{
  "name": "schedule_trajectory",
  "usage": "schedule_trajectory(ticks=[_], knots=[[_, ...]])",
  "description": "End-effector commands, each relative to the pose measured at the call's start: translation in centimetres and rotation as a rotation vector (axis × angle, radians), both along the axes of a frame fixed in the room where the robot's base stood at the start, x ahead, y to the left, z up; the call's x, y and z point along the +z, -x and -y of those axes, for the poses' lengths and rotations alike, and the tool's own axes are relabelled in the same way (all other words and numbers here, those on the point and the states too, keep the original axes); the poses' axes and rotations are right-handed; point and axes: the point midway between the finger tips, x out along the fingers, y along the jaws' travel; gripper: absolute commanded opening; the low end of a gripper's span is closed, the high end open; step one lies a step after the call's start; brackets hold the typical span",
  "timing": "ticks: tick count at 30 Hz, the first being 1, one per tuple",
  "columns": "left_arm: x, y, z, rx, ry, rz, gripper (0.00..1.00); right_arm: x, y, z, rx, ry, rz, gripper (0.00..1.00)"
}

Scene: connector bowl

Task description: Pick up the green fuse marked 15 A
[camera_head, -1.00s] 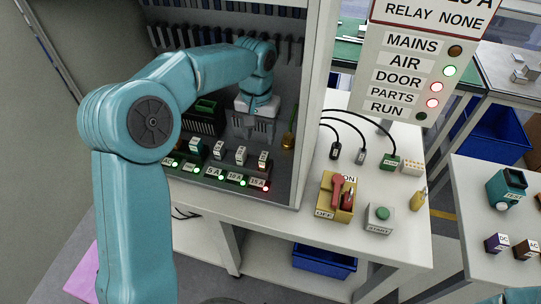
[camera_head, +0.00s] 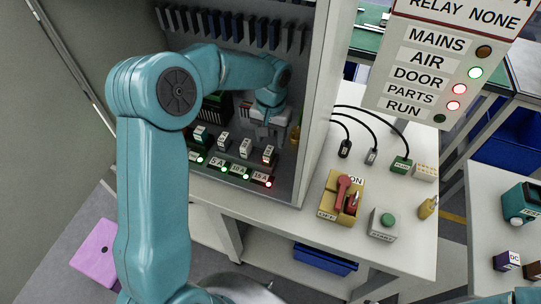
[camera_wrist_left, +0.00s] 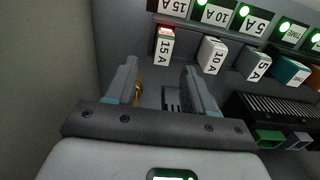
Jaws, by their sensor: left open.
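A row of fuse-like blocks stands on the cabinet floor. The rightmost block (camera_head: 269,154) is by the 15 A plate and its red lamp. In the left wrist view the block marked 15 A (camera_wrist_left: 163,44) shows a white label; I cannot make out a green body. My left gripper (camera_head: 264,131) is inside the cabinet, just behind and above this block. In the wrist view its fingers (camera_wrist_left: 163,82) are apart, with nothing between them, and the 15 A block lies beyond the gap. My right gripper is not in view.
Blocks marked 10 A (camera_wrist_left: 212,55) and 5 A (camera_wrist_left: 254,64) stand beside it, with a teal block (camera_wrist_left: 290,72) further along. The cabinet's right wall (camera_head: 315,110) is close to my gripper. A lever switch (camera_head: 341,195) and START box (camera_head: 384,223) stand on the bench.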

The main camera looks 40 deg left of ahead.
Motion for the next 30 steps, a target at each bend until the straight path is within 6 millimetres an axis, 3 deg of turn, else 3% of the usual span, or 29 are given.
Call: schedule_trajectory(ticks=[7,15,23,28,30], knots=[[-2.1,0.2,0.0,0.001,0.001,-0.003,0.53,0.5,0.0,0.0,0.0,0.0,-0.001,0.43],[-6.0,0.5,0.1,0.001,0.0,-0.001,0.53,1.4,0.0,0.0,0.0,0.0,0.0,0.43],[-6.4,0.4,0.1,0.001,0.0,0.0,0.53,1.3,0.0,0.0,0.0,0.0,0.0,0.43],[-6.4,0.4,0.1,0.001,0.0,0.001,0.01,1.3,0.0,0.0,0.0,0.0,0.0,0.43],[-6.4,0.4,0.1,0.001,0.0,0.001,0.0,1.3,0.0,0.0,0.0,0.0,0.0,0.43]])
